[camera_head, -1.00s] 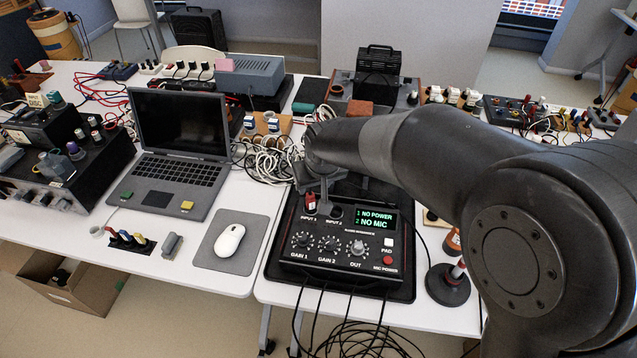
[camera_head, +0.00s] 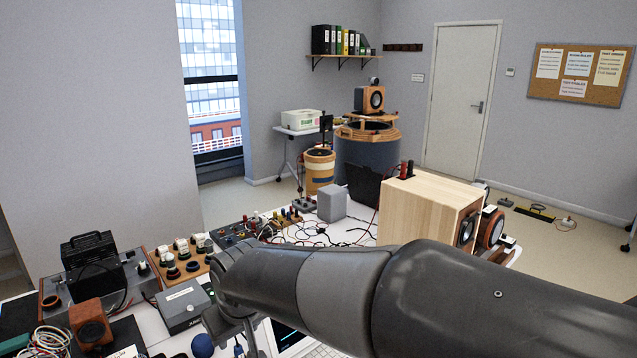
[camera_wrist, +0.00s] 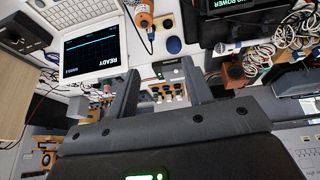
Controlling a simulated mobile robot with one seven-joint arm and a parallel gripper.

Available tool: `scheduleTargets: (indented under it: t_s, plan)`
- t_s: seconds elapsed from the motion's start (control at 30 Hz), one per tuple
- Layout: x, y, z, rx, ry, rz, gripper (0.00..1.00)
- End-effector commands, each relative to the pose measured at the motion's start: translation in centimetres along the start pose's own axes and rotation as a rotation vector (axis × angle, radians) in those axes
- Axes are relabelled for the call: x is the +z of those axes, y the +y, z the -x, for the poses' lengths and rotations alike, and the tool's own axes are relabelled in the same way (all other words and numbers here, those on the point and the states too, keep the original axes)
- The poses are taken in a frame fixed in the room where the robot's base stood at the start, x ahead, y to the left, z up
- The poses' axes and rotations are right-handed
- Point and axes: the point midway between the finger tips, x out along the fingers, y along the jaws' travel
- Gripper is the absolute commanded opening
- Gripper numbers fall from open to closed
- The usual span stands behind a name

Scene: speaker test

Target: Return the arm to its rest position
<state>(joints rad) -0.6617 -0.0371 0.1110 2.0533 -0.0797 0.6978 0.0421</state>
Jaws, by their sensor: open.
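My arm (camera_head: 400,295) reaches in from the lower right of the head view, over the table's near side. My gripper (camera_wrist: 158,78) shows in the wrist view with its two dark fingers spread apart and nothing between them. In the head view the gripper (camera_head: 232,340) is at the bottom edge, partly cut off, beside a dark blue ball-shaped thing (camera_head: 202,346). In the wrist view the space between the fingers looks onto a grey box (camera_wrist: 168,68) and a wooden board with white-topped parts (camera_wrist: 168,93) beyond the tips.
A screen device reading READY (camera_wrist: 95,48) lies below the arm. A large wooden speaker cabinet (camera_head: 415,208) stands just behind the arm. A small wooden cube (camera_head: 90,325) and a black-handled unit (camera_head: 92,258) are at left. Cables cover much of the table.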

Motion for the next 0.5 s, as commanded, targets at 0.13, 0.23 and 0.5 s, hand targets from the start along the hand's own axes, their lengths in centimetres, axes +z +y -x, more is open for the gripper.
scheduleTargets:
  t_s: [0.13, 0.23, 0.5]
  plan:
    - [4.4, 6.6, 3.9, 0.069, 0.007, -0.141, 0.46]
    - [7.8, 9.9, 6.3, 0.111, 0.009, -0.233, 0.46]
    - [18.2, 15.3, 11.5, 0.212, 0.02, -0.481, 0.46]
